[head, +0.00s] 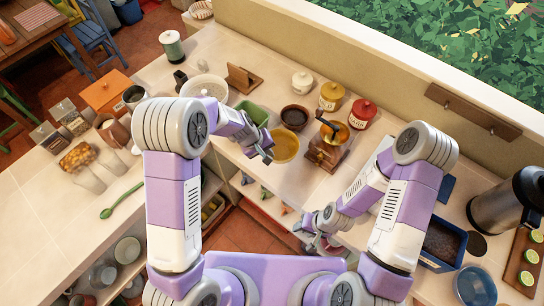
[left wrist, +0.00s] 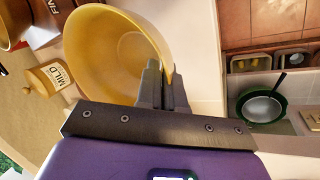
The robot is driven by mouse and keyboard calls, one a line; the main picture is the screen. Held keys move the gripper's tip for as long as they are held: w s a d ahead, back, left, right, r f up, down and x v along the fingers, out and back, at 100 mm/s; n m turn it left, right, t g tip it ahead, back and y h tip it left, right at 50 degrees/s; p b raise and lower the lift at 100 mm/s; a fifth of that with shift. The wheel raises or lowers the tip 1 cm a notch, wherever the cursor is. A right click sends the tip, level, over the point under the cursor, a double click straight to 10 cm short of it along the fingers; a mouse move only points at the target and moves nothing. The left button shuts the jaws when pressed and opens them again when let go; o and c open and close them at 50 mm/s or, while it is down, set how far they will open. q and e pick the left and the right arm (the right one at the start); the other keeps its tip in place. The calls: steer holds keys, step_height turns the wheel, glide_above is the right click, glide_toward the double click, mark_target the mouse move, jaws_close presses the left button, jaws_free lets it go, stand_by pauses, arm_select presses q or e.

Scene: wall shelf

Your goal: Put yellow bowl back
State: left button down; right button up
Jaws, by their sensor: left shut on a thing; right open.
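The yellow bowl (head: 285,146) is at the counter's front edge, beside the wooden grinder. It also shows large in the left wrist view (left wrist: 105,48), with its inside visible and empty. My left gripper (head: 268,152) is shut on the bowl's near rim; in the left wrist view its fingers (left wrist: 163,88) pinch the rim wall. I cannot tell whether the bowl rests on the counter or is slightly raised. My right gripper (head: 312,238) is open and empty, low in front of the counter, apart from the bowl.
Close around the bowl stand a dark bowl (head: 294,117), a green container (head: 252,112), a wooden grinder (head: 326,148) and lidded jars, one yellow (head: 332,96), one red (head: 362,114). Under the counter are shelves with several items, including a green pan (left wrist: 262,106).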

arm_select(q)
steer(key=shift+f, duration=3.3)
steer(key=shift+f, duration=0.1)
steer(key=shift+f+b, duration=0.15)
steer(key=shift+b, duration=0.3)
steer(key=c, duration=1.3)
jaws_free()
steer(key=shift+o, duration=0.2)
